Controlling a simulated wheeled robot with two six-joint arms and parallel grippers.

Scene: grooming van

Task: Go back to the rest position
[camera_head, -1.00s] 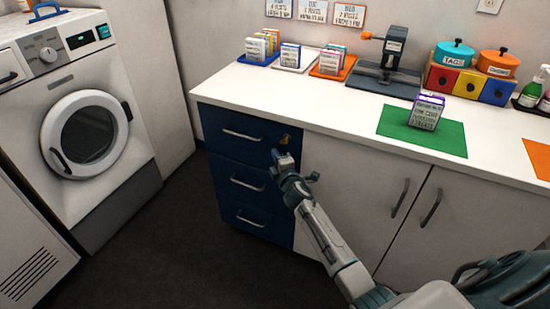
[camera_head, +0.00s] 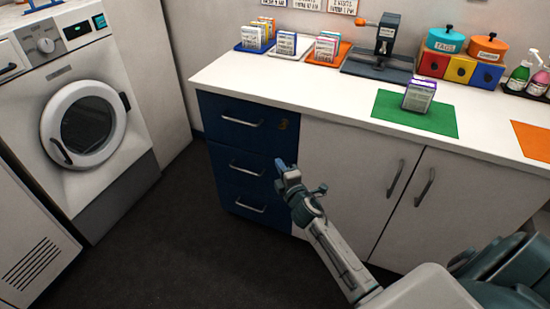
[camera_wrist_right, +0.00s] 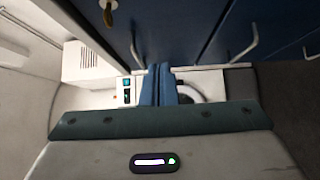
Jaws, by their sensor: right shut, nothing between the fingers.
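My right gripper (camera_head: 281,164) is shut and empty. It hangs in front of the blue drawer unit (camera_head: 243,160), near the right edge of its middle drawer. In the right wrist view its two blue fingers (camera_wrist_right: 158,84) are together with nothing between them, and the drawer fronts (camera_wrist_right: 190,30) run close along the top. All the drawers are shut. A small brass key or lock (camera_head: 283,124) sits at the top drawer's right corner, and it also shows in the right wrist view (camera_wrist_right: 108,12). My left gripper is not in view.
A white counter (camera_head: 300,88) holds a card pack (camera_head: 419,96) on a green mat (camera_head: 388,105), several card trays and a dark press (camera_head: 385,50). A washer (camera_head: 85,125) stands at left. White cupboard doors (camera_head: 345,175) lie right of the drawers. The dark floor (camera_head: 170,240) is clear.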

